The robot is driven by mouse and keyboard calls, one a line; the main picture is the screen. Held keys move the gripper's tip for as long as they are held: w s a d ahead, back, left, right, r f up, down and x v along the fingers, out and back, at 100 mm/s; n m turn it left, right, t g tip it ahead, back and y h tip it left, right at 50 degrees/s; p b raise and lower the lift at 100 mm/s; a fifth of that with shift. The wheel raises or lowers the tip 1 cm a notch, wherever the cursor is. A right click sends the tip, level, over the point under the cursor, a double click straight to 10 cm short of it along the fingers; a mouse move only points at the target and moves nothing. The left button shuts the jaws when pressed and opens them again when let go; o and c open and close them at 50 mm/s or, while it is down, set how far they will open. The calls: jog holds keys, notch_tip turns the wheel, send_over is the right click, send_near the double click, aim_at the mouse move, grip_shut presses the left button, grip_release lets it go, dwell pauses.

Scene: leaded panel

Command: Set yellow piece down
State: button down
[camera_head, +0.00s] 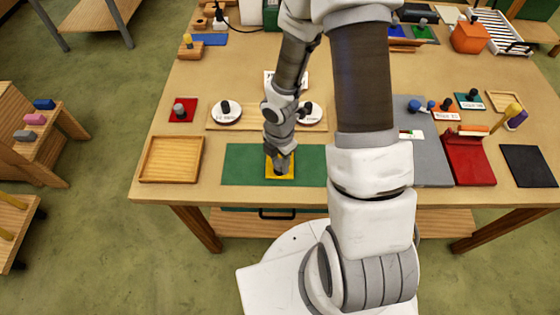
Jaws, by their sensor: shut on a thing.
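The yellow piece (281,176) is a flat square at the front of the table, over the green mat (239,164). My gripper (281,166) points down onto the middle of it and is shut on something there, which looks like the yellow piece. The fingers and my wrist hide the centre and back of the piece. I cannot tell whether the piece touches the mat or is just above it. The mat shows bare to the left and right of the piece.
An empty wooden tray (171,160) stands left of the mat. Behind is a wooden board (252,116) with white discs (227,112) bearing black knobs. A red square (183,110) with a grey knob lies at the left. A grey panel (433,170) and red block (468,160) are right.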

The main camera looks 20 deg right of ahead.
aim_at(280, 162)
jog(key=shift+f, duration=0.1)
jog(key=shift+f, duration=0.15)
jog(key=c, duration=0.5)
grip_release()
jog(key=shift+r, duration=0.2)
notch_tip(280, 162, up, 12)
jog(key=p, duration=0.3)
jog(key=shift+r, duration=0.15)
